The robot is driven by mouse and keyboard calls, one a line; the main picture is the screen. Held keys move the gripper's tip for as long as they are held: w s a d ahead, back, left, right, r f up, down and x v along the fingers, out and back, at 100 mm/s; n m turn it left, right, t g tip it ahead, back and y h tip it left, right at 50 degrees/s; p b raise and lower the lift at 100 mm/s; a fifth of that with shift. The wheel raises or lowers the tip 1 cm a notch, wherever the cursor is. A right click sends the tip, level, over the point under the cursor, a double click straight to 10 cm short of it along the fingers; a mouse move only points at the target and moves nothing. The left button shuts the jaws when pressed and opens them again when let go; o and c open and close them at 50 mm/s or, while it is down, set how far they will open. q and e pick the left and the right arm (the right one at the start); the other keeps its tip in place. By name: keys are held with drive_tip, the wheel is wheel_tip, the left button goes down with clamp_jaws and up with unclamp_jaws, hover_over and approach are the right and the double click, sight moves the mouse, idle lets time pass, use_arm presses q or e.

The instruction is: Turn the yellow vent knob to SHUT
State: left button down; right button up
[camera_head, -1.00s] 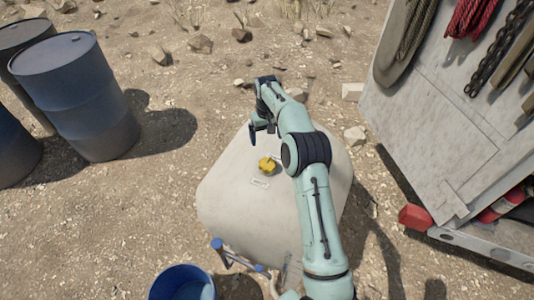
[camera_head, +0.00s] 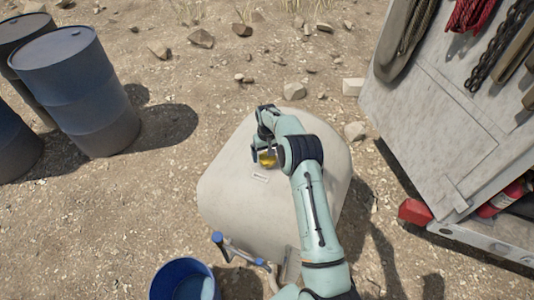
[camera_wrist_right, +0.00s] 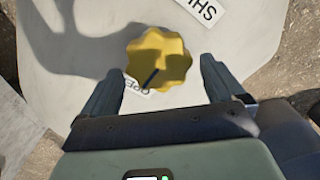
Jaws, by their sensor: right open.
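The yellow vent knob (camera_head: 267,159) sits on top of the pale tank (camera_head: 228,195), partly covered by my right gripper (camera_head: 262,153) in the head view. In the right wrist view the lobed knob (camera_wrist_right: 165,48) shows whole. Its dark pointer line runs down-left toward the white OPEN label (camera_wrist_right: 134,86), partly cut off by the knob. The white SHUT label (camera_wrist_right: 206,12) lies above right, cut by the frame edge. My right gripper (camera_wrist_right: 160,78) is open, with one finger on either side of the knob and visible gaps between. My left gripper is not in view.
A blue-handled pipe (camera_head: 235,252) and a blue bucket (camera_head: 181,283) stand at the tank's front. Blue barrels (camera_head: 80,90) stand at the left. A grey panel (camera_head: 435,125) with hanging ropes and chain is at the right, near a red object (camera_head: 414,212). Stony ground surrounds the tank.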

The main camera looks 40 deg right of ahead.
drive_tip(key=c, duration=1)
drive_tip(key=shift+c, duration=0.2)
